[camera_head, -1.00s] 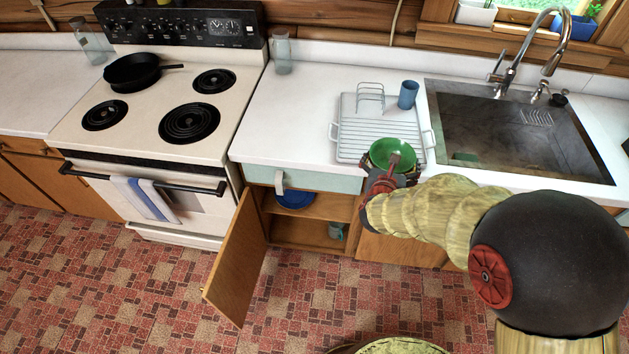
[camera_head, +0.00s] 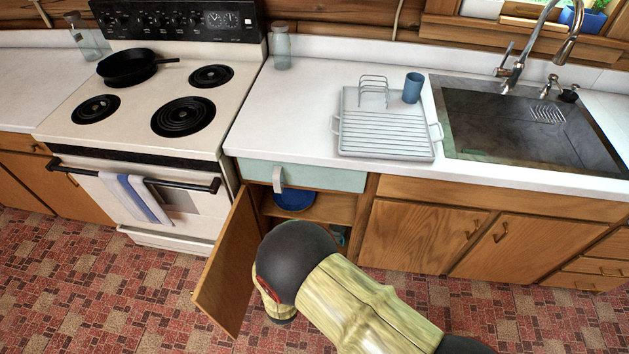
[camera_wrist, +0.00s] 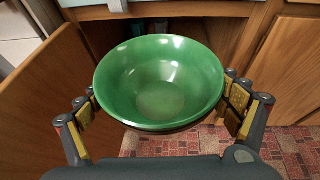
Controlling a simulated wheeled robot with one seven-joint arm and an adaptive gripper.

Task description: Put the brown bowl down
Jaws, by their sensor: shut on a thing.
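A bowl (camera_wrist: 160,85), green inside with a dark brownish edge showing under its front rim, fills the middle of the wrist view. No bowl of plain brown shows. My gripper (camera_wrist: 160,102) is shut on this bowl, with its fingers on the left and right sides. The bowl is held about level, rim up, and looks empty. It is in front of the open lower cupboard (camera_head: 325,206).
The cupboard door (camera_head: 228,262) stands open on the left. A blue dish (camera_head: 294,201) is on the cupboard shelf. Above are the counter with a dish rack (camera_head: 385,135), a blue cup (camera_head: 412,88) and a sink (camera_head: 530,130). The stove (camera_head: 150,100) is at left.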

